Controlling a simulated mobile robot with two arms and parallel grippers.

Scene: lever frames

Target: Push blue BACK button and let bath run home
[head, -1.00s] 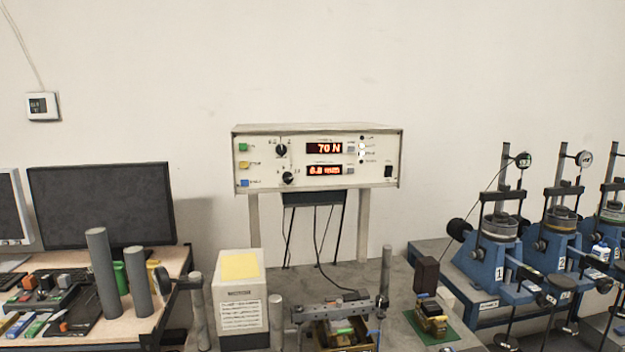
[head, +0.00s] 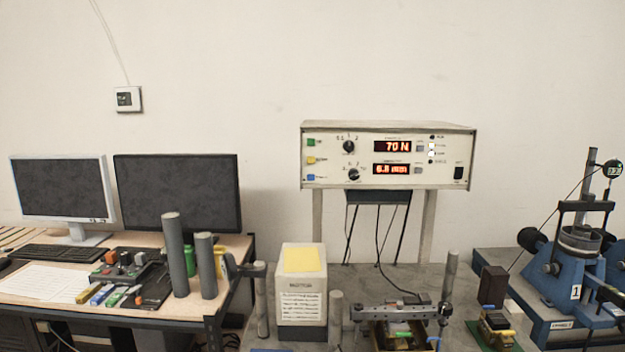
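A cream control box (head: 388,158) stands raised on two legs above the grey bench. On the left of its front panel are a green button (head: 311,142), a yellow button (head: 311,160) and a blue button (head: 311,178); their labels are too small to read. Its upper red display (head: 392,147) reads 70 N and the lower display (head: 391,169) reads about 6.8 mm. A bath-like assembly (head: 400,330) with a metal crossbar sits on the bench below, partly cut off by the bottom edge. Neither of my grippers is in view.
A cream motor box (head: 301,290) with a yellow note stands on the bench. Grey cylinders (head: 175,255) and two monitors (head: 177,195) are on the left desk. Blue lever frames (head: 565,270) stand at the right. A small block (head: 494,285) is near them.

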